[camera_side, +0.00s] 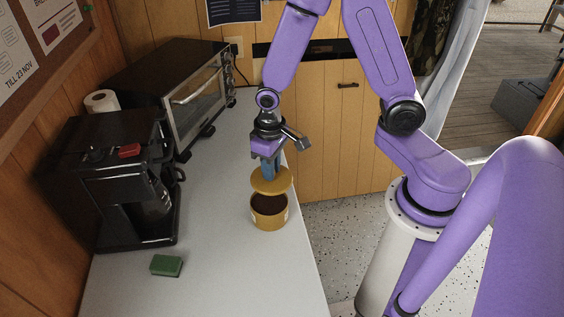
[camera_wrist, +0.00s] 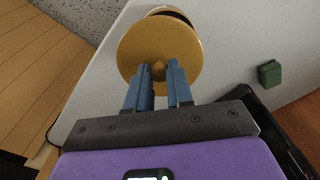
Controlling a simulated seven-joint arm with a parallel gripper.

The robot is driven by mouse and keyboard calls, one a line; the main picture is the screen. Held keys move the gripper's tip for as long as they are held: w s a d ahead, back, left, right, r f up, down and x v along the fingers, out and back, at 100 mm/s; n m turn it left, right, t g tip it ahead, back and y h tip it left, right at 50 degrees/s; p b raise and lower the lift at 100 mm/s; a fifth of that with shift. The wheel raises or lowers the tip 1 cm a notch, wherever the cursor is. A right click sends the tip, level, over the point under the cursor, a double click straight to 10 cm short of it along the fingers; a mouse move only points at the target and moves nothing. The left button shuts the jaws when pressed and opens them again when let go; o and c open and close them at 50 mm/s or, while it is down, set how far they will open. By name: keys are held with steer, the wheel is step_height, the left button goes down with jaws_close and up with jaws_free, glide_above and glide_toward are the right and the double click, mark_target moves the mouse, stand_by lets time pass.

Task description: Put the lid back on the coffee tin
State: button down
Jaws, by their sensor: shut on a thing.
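The coffee tin (camera_side: 269,220) is a short yellow cylinder standing upright and open on the counter, with dark brown contents showing. The round yellow lid (camera_side: 271,184) is held above the tin, apart from it, toward its far side in the side view. My gripper (camera_side: 269,172) points down and is shut on the lid. In the wrist view, my gripper's blue fingers (camera_wrist: 159,70) close on the knob at the middle of the lid (camera_wrist: 150,45). There the lid hides most of the tin (camera_wrist: 172,12); only part of its rim and dark opening shows beyond the lid.
A black coffee machine (camera_side: 110,180) and a toaster oven (camera_side: 185,85) stand along the wall at left. A green sponge (camera_side: 166,265) lies on the white counter (camera_side: 215,270), left of the tin. The counter around the tin is clear; its edge runs close to the tin's right.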

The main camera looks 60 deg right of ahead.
steer(key=shift+w+a+n, duration=0.15)
steer(key=shift+a+n, duration=0.4)
steer(key=shift+n, duration=0.45)
steer(key=shift+f, duration=3.1)
steer(key=shift+f, duration=0.2)
steer(key=shift+c, duration=2.3)
jaws_free()
steer(key=shift+r, duration=0.15)
steer(key=shift+r, duration=3.35)
